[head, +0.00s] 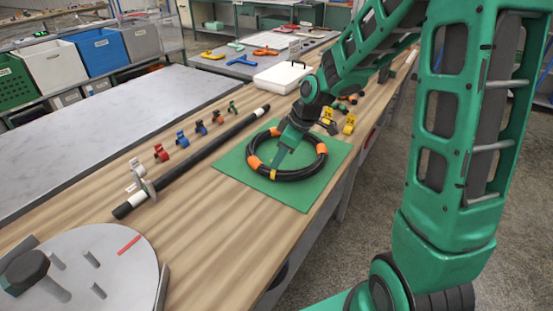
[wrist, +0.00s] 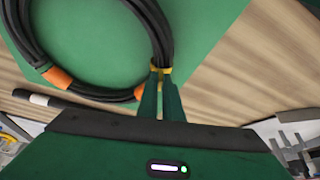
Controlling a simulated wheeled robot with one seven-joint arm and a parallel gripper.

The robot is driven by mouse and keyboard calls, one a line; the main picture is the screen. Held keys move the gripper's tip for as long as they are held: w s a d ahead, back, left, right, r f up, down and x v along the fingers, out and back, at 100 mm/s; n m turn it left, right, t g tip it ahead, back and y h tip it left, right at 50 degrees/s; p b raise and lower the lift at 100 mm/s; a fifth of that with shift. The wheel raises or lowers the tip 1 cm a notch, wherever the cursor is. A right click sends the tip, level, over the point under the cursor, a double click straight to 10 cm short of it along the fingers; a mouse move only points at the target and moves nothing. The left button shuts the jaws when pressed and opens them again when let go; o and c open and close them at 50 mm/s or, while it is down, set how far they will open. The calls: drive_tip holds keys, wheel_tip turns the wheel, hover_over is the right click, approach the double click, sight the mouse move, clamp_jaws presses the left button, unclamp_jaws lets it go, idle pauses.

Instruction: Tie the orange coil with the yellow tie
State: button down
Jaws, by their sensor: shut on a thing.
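The coil (head: 300,174) is a black hose ring with several orange bands, lying flat on a green mat (head: 299,196). It also shows in the wrist view (wrist: 158,28), with one orange band (wrist: 58,78) at lower left. The yellow tie (head: 273,174) is at the coil's near side; in the wrist view the tie (wrist: 161,70) sits across the hose strands at my fingertips. My gripper (head: 275,168) reaches down over the ring with its fingers shut on the tie. Whether the tie closes fully around the strands is hidden.
Red (head: 161,152), blue (head: 182,139) and other coloured clips stand in a row behind a long black bar (head: 200,155) on the wooden bench. Yellow clips (head: 349,125) stand right of the mat. A white case (head: 283,77) is behind. A round pegged plate (head: 90,265) is at near left.

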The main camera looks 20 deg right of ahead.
drive_tip(key=c, duration=1.8)
unclamp_jaws()
drive_tip(key=shift+c, duration=0.2)
drive_tip(key=shift+r, duration=0.1)
drive_tip(key=v, duration=1)
drive_tip(key=shift+r, duration=0.25)
drive_tip(key=s+d+m+g+h, duration=0.1)
drive_tip(key=s+d+m, duration=0.3)
drive_tip(key=s, duration=0.5)
drive_tip(key=s+d+m+g+h, duration=0.1)
drive_tip(key=s+d+m, duration=0.4)
drive_tip(key=s+m, duration=0.2)
drive_tip(key=s+d+m+g+h, duration=0.1)
drive_tip(key=s+d+m, duration=0.3)
drive_tip(key=s, duration=0.8)
drive_tip(key=shift+d+f+m, duration=0.25)
drive_tip(key=shift+f+m, duration=0.15)
drive_tip(key=shift+m, duration=0.3)
